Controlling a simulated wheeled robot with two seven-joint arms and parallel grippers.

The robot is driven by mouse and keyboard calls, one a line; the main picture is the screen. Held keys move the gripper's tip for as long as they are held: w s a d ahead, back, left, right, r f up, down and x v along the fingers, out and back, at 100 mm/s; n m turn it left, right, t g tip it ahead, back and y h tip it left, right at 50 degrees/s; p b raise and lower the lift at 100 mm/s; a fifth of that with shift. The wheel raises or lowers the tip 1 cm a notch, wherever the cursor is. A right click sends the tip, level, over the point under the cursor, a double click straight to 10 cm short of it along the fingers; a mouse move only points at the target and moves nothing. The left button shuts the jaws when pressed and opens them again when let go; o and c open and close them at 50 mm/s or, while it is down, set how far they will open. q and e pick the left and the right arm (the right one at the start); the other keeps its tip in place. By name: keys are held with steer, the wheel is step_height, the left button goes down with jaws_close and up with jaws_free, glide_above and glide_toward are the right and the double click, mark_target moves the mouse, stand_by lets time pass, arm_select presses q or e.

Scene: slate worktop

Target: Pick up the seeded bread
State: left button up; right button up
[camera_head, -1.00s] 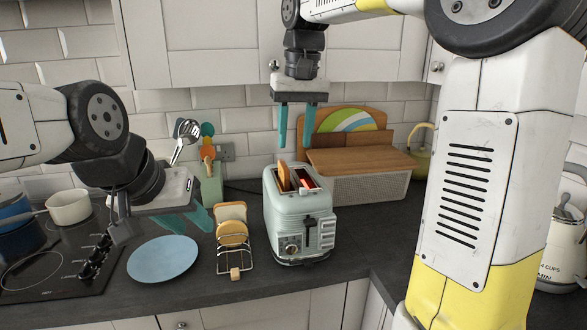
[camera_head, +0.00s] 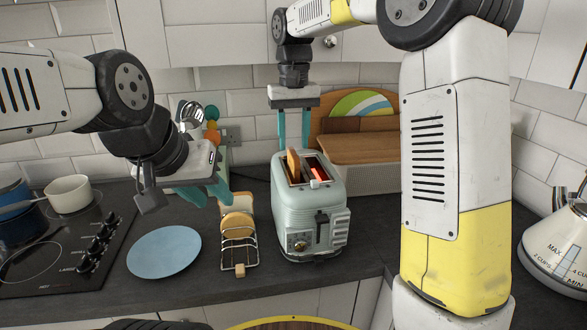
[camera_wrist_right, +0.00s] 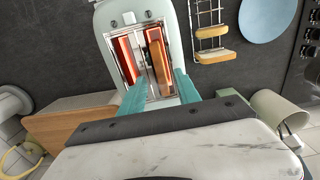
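A brown bread slice (camera_head: 293,165), which I take to be the seeded bread, stands upright in the left slot of a pale green toaster (camera_head: 310,215), its top sticking out. Seeds are too small to make out. In the right wrist view the slice (camera_wrist_right: 158,58) sits in the slot nearer the rack. My right gripper (camera_head: 293,146) is open and empty, pointing down just behind and above the toaster. In the wrist view its fingers (camera_wrist_right: 160,82) are spread at the slot end, not touching the slice. My left gripper (camera_head: 209,194) looks open and empty, above and left of the rack.
A wire rack (camera_head: 239,262) with pale bread slices (camera_head: 237,222) stands left of the toaster. A blue plate (camera_head: 164,252), a hob (camera_head: 55,255) with pans, and a wooden-lidded bread box (camera_head: 358,150) behind the toaster are nearby. A kettle (camera_head: 556,240) is at right.

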mark_target(294, 152)
step_height(294, 152, down, 5)
steer(key=shift+s+f, duration=0.1)
steer(key=shift+c, duration=0.5)
jaws_close()
